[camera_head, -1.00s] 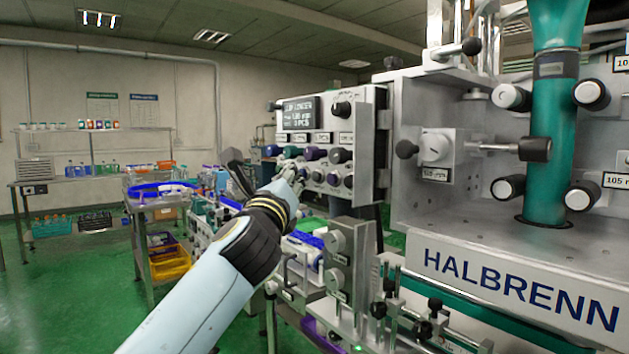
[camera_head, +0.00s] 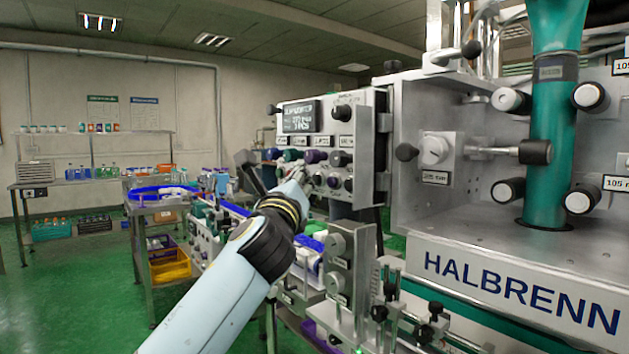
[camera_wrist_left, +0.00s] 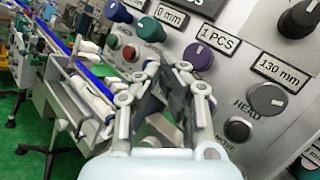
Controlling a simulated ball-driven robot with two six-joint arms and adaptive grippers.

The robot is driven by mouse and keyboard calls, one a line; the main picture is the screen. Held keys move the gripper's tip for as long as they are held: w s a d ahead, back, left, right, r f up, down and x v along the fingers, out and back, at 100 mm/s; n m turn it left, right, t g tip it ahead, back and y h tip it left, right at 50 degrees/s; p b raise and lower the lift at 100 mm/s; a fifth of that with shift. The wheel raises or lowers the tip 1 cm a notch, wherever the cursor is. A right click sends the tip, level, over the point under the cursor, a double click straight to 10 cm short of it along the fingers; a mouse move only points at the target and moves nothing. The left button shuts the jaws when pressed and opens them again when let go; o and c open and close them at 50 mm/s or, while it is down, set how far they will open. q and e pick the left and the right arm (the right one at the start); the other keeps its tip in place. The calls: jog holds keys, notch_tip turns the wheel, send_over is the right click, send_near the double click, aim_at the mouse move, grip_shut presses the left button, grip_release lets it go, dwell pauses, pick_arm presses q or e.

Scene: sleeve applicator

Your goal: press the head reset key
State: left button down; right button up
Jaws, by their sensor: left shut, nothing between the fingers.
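The control panel (camera_head: 325,120) is a light grey box with a small display, a row of coloured knobs and a row of small round buttons below. My left gripper (camera_head: 301,172) is shut and empty at the panel's lower left. In the left wrist view its fingertips (camera_wrist_left: 168,72) lie left of that grey button, over other buttons; I cannot tell whether they touch the panel. My right gripper is not in view.
The HALBRENN machine (camera_head: 515,285) with a teal column (camera_head: 547,130) stands to the right. A conveyor with bottles runs below the panel.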

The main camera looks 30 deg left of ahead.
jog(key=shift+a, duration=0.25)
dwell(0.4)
pick_arm(q)
jog(key=shift+w, duration=0.1)
jog(key=shift+w+d, duration=0.2)
jog(key=shift+w, duration=0.1)
jog(key=shift+w, duration=0.15)
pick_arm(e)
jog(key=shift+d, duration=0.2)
